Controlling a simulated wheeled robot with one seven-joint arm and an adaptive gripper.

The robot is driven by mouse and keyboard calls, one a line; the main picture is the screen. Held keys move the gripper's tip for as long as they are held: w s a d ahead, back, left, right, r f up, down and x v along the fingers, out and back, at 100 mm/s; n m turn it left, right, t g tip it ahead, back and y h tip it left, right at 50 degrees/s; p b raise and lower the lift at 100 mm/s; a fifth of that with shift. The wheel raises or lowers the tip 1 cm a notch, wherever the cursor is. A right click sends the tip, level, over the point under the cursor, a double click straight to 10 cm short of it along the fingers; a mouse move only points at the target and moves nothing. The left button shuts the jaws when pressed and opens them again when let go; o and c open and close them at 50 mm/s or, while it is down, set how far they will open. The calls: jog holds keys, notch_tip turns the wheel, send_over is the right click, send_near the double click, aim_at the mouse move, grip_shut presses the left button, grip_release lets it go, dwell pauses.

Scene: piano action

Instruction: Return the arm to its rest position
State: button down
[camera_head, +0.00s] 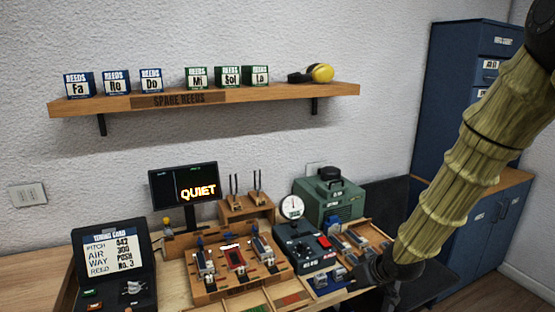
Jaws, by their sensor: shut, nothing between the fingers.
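My arm (457,160), in a ribbed olive cover, comes down from the top right corner to the lower middle right. My gripper (388,297) is dark and small at its lower end, near the bottom edge of the view. It is shut and holds nothing. It is just right of the bench equipment, by the wooden tray of small parts (362,238). The picture does not show clearly whether it touches anything.
A wooden reed stand (235,262), a dark control box (307,247), a green machine (330,200), a QUIET screen (185,185) and a tuning card case (112,255) crowd the bench. A shelf (270,96) holds reed boxes. Blue cabinets (455,80) stand right, behind my arm.

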jog(key=s+f+m+g+h, duration=0.1)
jog(key=s+f+g, duration=0.1)
jog(key=s+f, duration=0.75)
jog(key=s+f+m+g, duration=0.1)
jog(key=s+f+m, duration=0.1)
jog(key=s+f, duration=0.75)
jog(key=s+d+f+g+h, duration=0.1)
jog(key=s+f, duration=0.6)
jog(key=s, duration=0.3)
jog(key=s+d+f+m+g+h, duration=0.1)
jog(key=s+f+g, duration=0.1)
jog(key=s+f, duration=0.5)
jog(key=s, duration=0.3)
jog(key=shift+s+g, duration=0.25)
jog(key=shift+g, duration=0.05)
